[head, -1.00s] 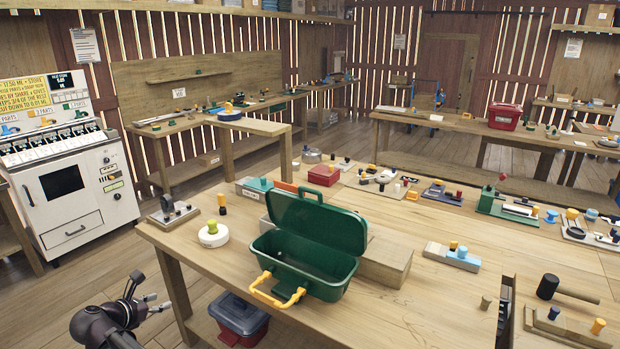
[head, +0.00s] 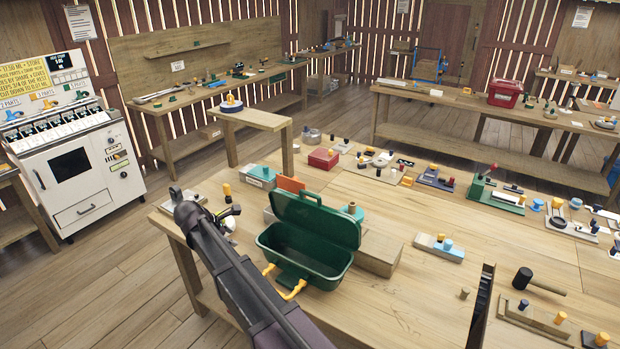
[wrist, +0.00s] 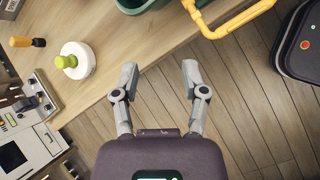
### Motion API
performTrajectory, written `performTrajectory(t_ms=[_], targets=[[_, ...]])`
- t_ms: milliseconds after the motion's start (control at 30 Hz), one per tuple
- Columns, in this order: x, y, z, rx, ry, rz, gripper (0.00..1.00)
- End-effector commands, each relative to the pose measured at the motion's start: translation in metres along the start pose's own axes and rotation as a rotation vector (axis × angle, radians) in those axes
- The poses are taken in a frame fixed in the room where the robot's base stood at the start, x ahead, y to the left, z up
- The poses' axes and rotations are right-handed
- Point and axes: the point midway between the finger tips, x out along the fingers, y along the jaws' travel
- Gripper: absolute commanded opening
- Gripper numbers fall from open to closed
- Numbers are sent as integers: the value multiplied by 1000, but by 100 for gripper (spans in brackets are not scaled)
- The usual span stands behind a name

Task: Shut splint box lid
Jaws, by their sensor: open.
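A white disc with a green knob (wrist: 75,60) sits on the bench left of the box. A wooden block (head: 380,252) stands right of the box. A dark case (wrist: 302,45) is below, off the bench edge. Bench right of the box has free room.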

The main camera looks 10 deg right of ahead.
Motion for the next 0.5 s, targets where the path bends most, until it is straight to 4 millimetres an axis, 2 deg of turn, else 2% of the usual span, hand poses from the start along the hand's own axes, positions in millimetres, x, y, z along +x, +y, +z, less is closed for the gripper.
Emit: performTrajectory(t_ms=[33, 500], targets=[[-6, 8, 19, 33, 15, -21, 57], [-5, 35, 128, 336, 151, -197, 57]])
